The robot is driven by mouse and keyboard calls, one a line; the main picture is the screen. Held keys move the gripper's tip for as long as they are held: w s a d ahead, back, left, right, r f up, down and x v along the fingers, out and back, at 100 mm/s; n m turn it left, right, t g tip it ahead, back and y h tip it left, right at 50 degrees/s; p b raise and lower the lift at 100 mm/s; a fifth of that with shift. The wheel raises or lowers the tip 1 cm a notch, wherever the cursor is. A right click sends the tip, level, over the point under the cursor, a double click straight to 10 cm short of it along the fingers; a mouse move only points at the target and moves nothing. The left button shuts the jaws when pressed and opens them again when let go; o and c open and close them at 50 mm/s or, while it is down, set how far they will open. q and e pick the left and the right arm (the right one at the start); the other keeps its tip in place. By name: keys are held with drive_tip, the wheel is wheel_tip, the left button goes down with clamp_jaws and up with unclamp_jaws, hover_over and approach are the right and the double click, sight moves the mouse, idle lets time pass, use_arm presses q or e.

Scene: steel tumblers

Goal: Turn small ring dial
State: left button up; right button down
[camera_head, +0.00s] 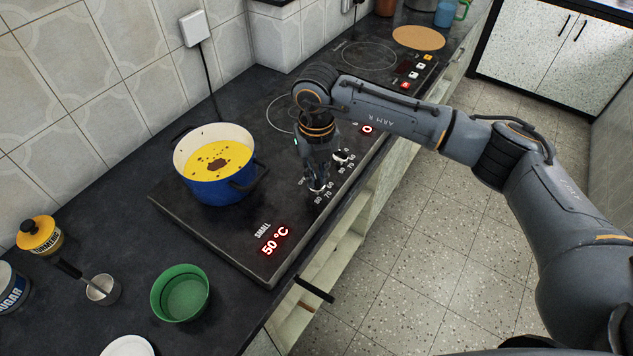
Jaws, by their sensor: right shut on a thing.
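My right gripper (324,185) comes in from the right and points down over the cooktop's control strip. Its fingers are shut on the small ring dial (318,188), the nearer of two knobs, and partly hide it. Printed numbers such as 60, 70 and 80 show around the dial. A red lit display reading "50 °C" (275,240), with the word "SMALL" beside it, shows on the near part of the cooktop. The second knob (341,158) stands just behind the fingers. My left gripper is not in view.
A blue pot (222,190) with yellow contents stands on the black cooktop (205,228), left of my gripper. A green bowl (180,293), a steel cup (102,290), a yellow-lidded jar (40,235) and a sugar jar (12,288) stand at the lower left. Open floor lies to the right.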

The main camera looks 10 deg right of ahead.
sight(316, 180)
drive_tip(key=n+b, duration=0.4)
drive_tip(key=shift+f, duration=0.2)
drive_tip(key=shift+r+n+b, duration=0.2)
drive_tip(key=shift+n+b, duration=1.35)
drive_tip(key=shift+n, duration=0.55)
drive_tip(key=c, duration=1.4)
unclamp_jaws()
wheel_tip(316, 180, up, 12)
